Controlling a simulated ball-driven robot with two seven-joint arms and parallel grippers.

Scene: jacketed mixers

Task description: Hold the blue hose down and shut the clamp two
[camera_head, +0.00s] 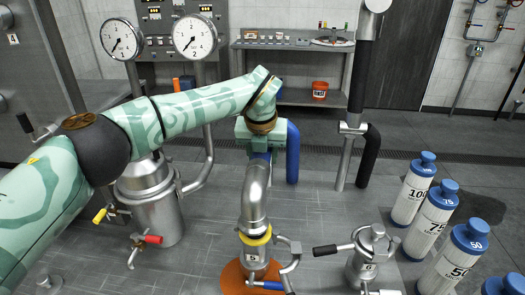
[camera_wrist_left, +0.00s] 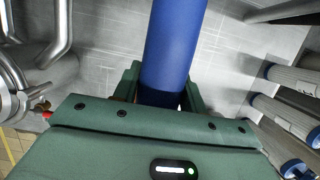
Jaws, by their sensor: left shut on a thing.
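The blue hose (camera_head: 292,152) bends down beside my left gripper (camera_head: 262,138), which reaches over it from the left in the head view. In the left wrist view the hose (camera_wrist_left: 172,48) runs between the fingers of my left gripper (camera_wrist_left: 160,92), which is shut on it. Below, a steel elbow pipe (camera_head: 256,195) goes down to a yellow-ringed fitting (camera_head: 255,240) with a small number plate and a side lever with a blue grip (camera_head: 268,285). My right gripper is out of view.
A steel fitting with a black-handled lever (camera_head: 330,249) stands right of the elbow. Several white bottles with blue caps (camera_head: 413,190) line the right side. A steel vessel (camera_head: 154,205) with red and yellow handles stands left. A bench (camera_head: 290,44) is behind.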

